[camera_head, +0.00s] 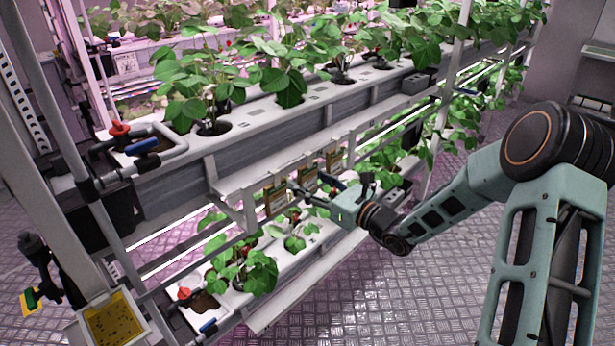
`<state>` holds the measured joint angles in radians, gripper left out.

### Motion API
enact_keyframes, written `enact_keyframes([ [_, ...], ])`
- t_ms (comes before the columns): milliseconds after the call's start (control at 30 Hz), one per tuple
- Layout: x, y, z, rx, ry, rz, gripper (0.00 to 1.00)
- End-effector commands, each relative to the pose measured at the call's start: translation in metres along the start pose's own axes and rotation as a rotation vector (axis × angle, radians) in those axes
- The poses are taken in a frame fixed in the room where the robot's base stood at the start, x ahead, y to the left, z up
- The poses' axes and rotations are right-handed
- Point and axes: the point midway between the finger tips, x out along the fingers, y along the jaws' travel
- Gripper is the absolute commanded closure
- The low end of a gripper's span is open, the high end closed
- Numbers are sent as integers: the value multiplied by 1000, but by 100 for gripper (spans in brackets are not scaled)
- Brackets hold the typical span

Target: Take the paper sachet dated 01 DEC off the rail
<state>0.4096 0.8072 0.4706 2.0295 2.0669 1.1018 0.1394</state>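Three brown paper sachets hang in a row from the rail (232,183) on the front of the rack: a left one (275,202), a middle one (307,177) and a right one (334,157). Their printed dates are too small to read, so I cannot tell which says 01 DEC. My gripper (305,180) reaches in from the right at the height of the sachets. Its two fingers look apart, one tip near the left sachet and the other near the middle one. I cannot make out any contact with a sachet.
Berry plants stand in the upper trough (250,118) above the rail and in the lower trough (262,292) below it. A yellow sticky trap (113,318) and pipes with a red valve (119,128) are at the left. The metal floor at front is clear.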

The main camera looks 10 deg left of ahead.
Motion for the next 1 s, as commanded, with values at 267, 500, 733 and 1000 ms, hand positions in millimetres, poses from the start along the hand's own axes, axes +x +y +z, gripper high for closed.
enact_keyframes([
  [267, 0, 0, 0, 0, 0, 0, 72],
  [500, 0, 0, 5, -1, 0, 0, 72],
  [733, 0, 0, 12, -1, 0, 0, 72],
  [1000, 0, 0, 15, 0, 0, 0, 72],
])
